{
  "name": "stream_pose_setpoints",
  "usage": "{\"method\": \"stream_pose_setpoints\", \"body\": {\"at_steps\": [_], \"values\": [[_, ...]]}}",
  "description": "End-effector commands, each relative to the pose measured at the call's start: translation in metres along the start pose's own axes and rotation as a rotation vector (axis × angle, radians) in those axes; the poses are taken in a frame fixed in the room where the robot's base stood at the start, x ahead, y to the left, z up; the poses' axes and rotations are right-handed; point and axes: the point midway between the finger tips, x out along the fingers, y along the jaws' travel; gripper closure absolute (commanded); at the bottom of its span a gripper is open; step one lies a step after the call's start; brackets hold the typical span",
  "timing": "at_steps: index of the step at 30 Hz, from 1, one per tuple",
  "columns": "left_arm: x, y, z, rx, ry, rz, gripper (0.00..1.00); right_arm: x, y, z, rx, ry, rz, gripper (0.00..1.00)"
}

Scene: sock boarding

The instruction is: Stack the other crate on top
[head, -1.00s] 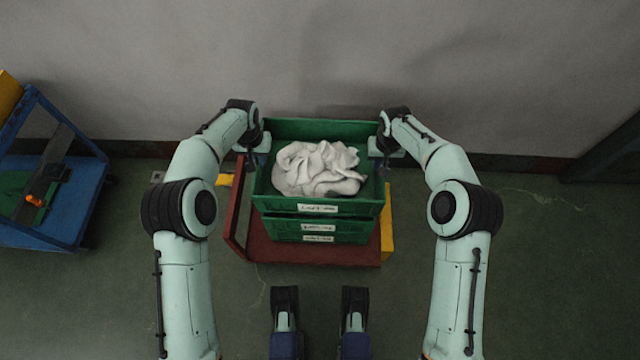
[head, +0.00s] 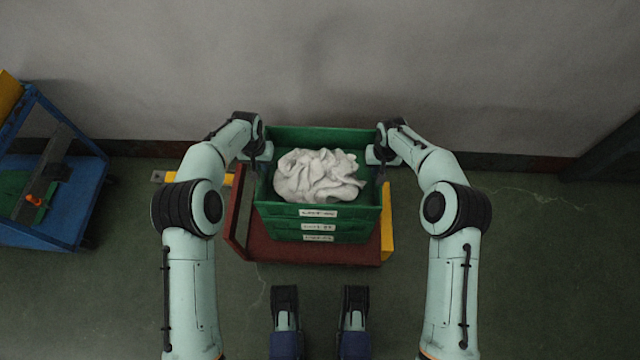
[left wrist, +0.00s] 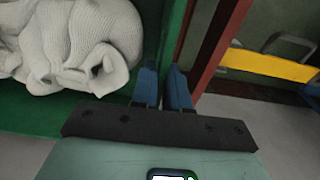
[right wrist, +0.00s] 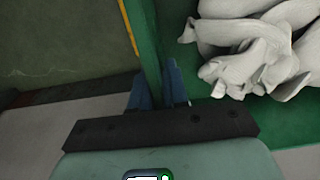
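A green crate (head: 318,225) with a white label and a heap of white socks (head: 318,175) is level at the top of a green stack. My left gripper (head: 264,157) is shut on its left wall and my right gripper (head: 377,158) on its right wall. In the left wrist view the fingers (left wrist: 161,88) straddle the green wall (left wrist: 176,35). In the right wrist view the fingers (right wrist: 157,88) do the same. Two more labels show below on the green stack (head: 290,232). I cannot tell if a small gap remains beneath the held crate.
The stack stands on a red dolly (head: 255,247) with yellow parts (head: 388,232). A blue cart (head: 75,195) stands at the left. A grey wall (head: 320,60) is close behind. The floor at the right is clear.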

Motion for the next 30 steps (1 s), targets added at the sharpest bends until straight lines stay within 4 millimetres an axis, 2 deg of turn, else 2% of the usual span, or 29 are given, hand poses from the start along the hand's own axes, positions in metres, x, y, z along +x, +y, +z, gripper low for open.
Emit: {"method": "stream_pose_setpoints", "body": {"at_steps": [1, 2, 3, 19, 23, 30], "values": [[0.0, 0.003, 0.0, 0.002, 0.001, 0.005, 0.73, 0.0, -0.003, 0.0, -0.002, 0.0, -0.006, 0.73], [-0.001, 0.003, 0.0, 0.002, 0.001, 0.005, 0.63, 0.0, -0.003, 0.0, -0.002, 0.0, -0.005, 0.63], [-0.001, 0.003, 0.0, 0.002, 0.001, 0.004, 0.6, 0.0, -0.003, 0.0, -0.002, 0.0, -0.005, 0.6], [-0.004, 0.0, -0.001, 0.0, 0.002, 0.0, 0.6, 0.0, 0.0, 0.0, 0.0, 0.0, -0.001, 0.6], [-0.021, 0.0, -0.001, 0.0, 0.003, 0.001, 0.6, 0.0, 0.0, 0.0, 0.0, 0.0, -0.001, 0.6], [-0.073, 0.0, -0.001, 0.0, 0.005, 0.001, 0.6, 0.0, 0.0, 0.0, 0.0, 0.0, -0.001, 0.6]]}}
